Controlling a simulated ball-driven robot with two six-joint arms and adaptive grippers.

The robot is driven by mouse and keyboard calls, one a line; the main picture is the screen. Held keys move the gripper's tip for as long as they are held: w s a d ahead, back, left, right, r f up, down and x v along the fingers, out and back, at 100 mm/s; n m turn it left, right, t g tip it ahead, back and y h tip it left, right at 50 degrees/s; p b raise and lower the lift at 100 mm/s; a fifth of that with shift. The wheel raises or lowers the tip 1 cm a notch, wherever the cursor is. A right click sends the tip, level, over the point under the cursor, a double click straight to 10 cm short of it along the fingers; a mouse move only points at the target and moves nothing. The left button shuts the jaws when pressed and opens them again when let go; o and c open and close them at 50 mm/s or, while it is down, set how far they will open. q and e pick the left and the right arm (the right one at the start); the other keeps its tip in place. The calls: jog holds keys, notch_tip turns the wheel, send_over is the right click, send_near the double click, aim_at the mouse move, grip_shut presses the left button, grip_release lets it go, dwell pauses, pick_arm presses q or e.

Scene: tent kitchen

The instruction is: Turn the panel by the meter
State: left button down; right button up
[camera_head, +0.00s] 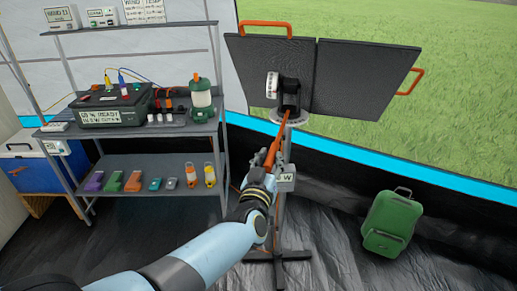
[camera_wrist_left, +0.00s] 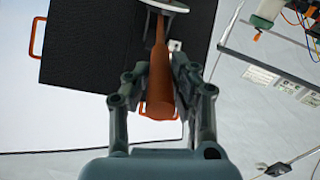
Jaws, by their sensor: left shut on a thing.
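A dark folding panel (camera_head: 355,75) in two halves tops a stand, with orange grips at its top left and right edges. An orange lever (camera_head: 273,148) slants down toward me from the stand's round pale plate (camera_head: 290,117). The meter, a small pale box (camera_head: 285,181) with a "W" on it, hangs on the post. My left gripper (camera_head: 265,172) is shut on the orange lever. In the left wrist view the lever (camera_wrist_left: 160,70) lies between the fingers, and the panel's dark underside (camera_wrist_left: 105,45) is behind it. My right gripper is not in view.
A shelf rack (camera_head: 150,163) at left carries a power box (camera_head: 112,105), a lantern (camera_head: 201,100) and several small coloured items. A green backpack (camera_head: 389,222) stands on the floor at right. The stand's dark feet (camera_head: 279,256) spread below. A blue cooler (camera_head: 40,160) is far left.

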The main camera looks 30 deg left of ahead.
pick_arm(q)
jog(key=shift+w+d+r+y, duration=0.25)
jog(key=shift+d+y, duration=0.05)
jog(key=shift+d, duration=0.25)
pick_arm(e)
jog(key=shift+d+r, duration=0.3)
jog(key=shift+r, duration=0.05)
pick_arm(q)
jog(key=shift+f, duration=0.1)
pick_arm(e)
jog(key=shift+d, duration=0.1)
pick_arm(q)
jog(key=c, duration=1.1)
grip_release()
jog(key=shift+f, duration=0.1)
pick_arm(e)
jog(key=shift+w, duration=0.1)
pick_arm(q)
jog(key=shift+s, duration=0.15)
jog(key=v, duration=0.7)
jog(key=shift+s, duration=0.25)
